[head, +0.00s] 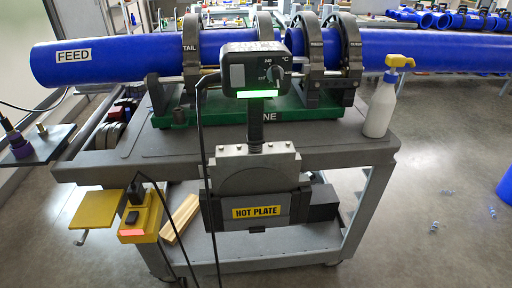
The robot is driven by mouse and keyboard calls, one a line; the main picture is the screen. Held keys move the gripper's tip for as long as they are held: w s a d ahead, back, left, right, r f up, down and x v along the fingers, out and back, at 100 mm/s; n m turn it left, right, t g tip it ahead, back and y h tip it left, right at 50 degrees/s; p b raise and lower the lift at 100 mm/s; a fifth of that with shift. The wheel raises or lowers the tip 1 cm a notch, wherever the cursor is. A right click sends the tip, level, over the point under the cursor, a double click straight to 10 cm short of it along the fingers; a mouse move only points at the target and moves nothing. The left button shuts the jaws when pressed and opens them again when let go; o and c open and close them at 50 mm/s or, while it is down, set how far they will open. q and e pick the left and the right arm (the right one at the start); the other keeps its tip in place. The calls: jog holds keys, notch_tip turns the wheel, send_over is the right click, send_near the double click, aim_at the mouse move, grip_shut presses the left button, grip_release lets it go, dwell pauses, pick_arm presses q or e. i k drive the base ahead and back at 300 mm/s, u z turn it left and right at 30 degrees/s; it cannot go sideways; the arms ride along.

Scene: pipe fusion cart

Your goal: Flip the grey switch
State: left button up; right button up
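The hot plate's dark control box (255,70) stands upright on a black handle at the front of the cart. A grey rectangular switch (237,76) sits on the left of its face. I cannot tell which way the switch is set. A round dial (274,73) is on the right of the face, and a green strip (255,94) glows along the bottom edge. The hot plate (257,212), with a yellow label, hangs below at the cart's front edge. Neither of my grippers is in view.
Blue pipes (140,60) lie clamped in the green-based fusion machine (180,118) behind the control box. A black cable (202,140) hangs from the box's left side. A yellow-topped spray bottle (381,105) stands at right. A yellow socket box (140,218) is at lower left.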

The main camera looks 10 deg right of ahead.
aim_at(238, 71)
jog(key=z, duration=1.3)
jog(key=k, duration=1)
jog(key=u, duration=1.25)
jog(key=i, duration=0.5)
